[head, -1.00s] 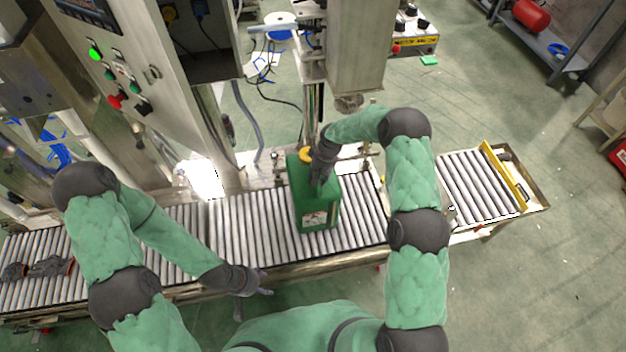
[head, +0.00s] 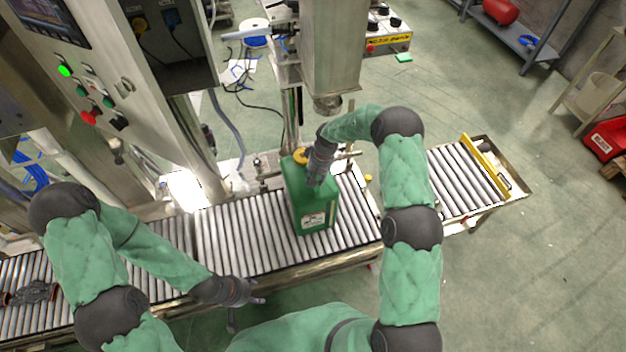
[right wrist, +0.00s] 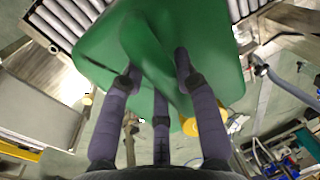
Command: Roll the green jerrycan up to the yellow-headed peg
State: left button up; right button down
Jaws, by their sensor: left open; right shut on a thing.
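The green jerrycan (head: 314,214) stands upright on the roller conveyor, with a yellow cap (head: 301,156) on top. My right gripper (head: 315,182) is shut on its top handle. In the right wrist view the fingers (right wrist: 160,80) close around the green handle, and the yellow cap (right wrist: 207,127) shows beside them. A small yellow head, seemingly the peg (head: 368,178), shows to the right of the jerrycan, with a gap between them; its lower part is hard to see. My left gripper (head: 250,308) is open and empty by the conveyor's front edge.
The conveyor rollers (head: 240,238) are clear just left of the jerrycan. Dark items (head: 32,293) lie at its far left. A steel filling nozzle (head: 328,104) hangs behind the jerrycan. A yellow bar (head: 486,166) crosses the conveyor's right end.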

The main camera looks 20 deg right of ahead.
jog(key=shift+s+f, duration=0.15)
jog(key=shift+f, duration=0.05)
